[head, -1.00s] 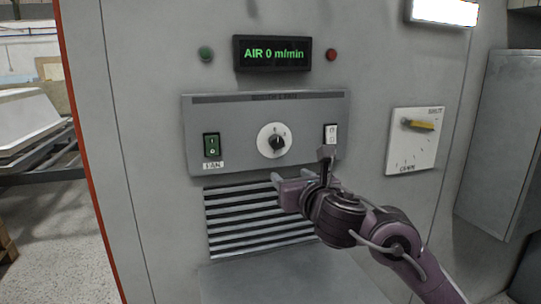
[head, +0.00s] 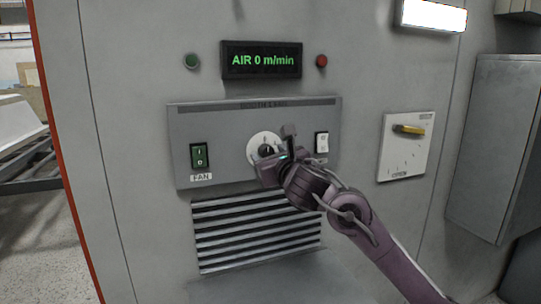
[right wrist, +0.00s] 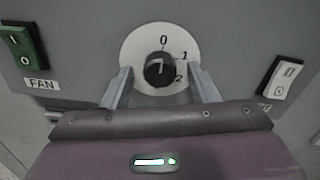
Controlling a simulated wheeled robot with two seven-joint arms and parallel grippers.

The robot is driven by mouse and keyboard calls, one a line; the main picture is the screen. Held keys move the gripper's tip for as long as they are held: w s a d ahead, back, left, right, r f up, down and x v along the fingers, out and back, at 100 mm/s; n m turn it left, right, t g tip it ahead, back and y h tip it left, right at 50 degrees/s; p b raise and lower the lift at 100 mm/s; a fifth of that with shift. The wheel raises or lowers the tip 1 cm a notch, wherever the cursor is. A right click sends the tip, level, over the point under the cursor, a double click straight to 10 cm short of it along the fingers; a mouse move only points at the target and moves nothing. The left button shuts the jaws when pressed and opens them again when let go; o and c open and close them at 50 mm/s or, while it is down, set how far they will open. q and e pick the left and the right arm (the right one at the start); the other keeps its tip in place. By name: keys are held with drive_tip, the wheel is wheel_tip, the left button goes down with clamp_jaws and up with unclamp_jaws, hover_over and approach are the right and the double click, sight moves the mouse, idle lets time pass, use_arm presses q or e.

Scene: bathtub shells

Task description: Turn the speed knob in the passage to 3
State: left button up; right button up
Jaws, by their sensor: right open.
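The speed knob (right wrist: 160,70) is a black round knob on a white dial plate (right wrist: 131,49) marked 0, 1 and 2 in the right wrist view; any further mark is hidden. Its white pointer line points roughly up, towards the 0. In the head view the dial plate (head: 259,138) is partly covered by my gripper. My right gripper (right wrist: 160,88) is open, with one finger on each side of the knob's lower part; I cannot tell whether they touch it. My left gripper is not in view.
A green FAN switch (head: 199,156) is left of the dial and a white switch (head: 321,143) is right of it. The display (head: 261,60) above reads AIR 0 m/min. A vent grille (head: 255,230) lies below. A yellow-handled rotary switch (head: 408,130) is farther right.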

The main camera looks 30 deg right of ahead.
drive_tip(key=shift+c, duration=0.4)
drive_tip(key=c, duration=0.9)
